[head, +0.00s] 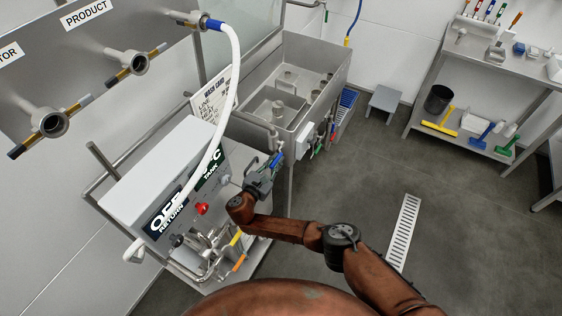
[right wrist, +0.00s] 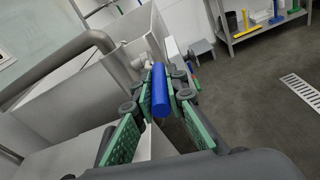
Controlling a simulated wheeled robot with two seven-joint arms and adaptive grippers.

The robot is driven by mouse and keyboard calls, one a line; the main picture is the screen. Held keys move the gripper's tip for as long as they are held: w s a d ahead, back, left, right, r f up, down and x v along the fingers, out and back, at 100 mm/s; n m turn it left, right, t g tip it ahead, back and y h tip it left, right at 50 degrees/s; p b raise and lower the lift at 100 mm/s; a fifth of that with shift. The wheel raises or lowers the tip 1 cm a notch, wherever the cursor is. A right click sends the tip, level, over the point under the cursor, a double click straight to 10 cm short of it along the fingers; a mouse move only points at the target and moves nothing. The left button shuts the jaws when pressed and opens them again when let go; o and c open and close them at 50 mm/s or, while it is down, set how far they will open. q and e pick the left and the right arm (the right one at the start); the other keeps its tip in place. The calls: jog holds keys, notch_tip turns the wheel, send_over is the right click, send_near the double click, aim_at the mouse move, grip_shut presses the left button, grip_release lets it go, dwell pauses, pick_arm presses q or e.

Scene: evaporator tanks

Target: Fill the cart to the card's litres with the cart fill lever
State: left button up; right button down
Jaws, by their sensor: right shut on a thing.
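The cart (head: 150,180) is a grey metal box on a frame at the left centre of the head view, with black labels reading RETURN and TANK. My right gripper (head: 274,166) is at its right side, near the sink. In the right wrist view, its green pads (right wrist: 160,95) are shut on a blue cylindrical handle (right wrist: 160,88), seemingly the cart fill lever. The lever's base is hidden. The card (head: 208,98) stands behind the cart; a white hose covers part of it and its litres are too small to read. My left gripper is not in view.
A white hose (head: 232,70) arches from the wall pipe to the cart. A steel sink (head: 330,60) stands behind my right gripper. A red knob (head: 202,208) and several valves are on the cart. A shelf (head: 480,140) stands at right; the floor between is clear around a drain grate (head: 404,232).

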jog(key=c, duration=2.1)
grip_release()
jog(key=shift+a+f, duration=0.1)
jog(key=shift+f, duration=0.15)
jog(key=shift+o, duration=0.8)
jog(key=shift+r, duration=0.15)
jog(key=shift+s, duration=0.1)
jog(key=v, duration=1.1)
jog(key=shift+s+a, duration=0.15)
jog(key=shift+s, duration=0.15)
jog(key=shift+r, duration=0.1)
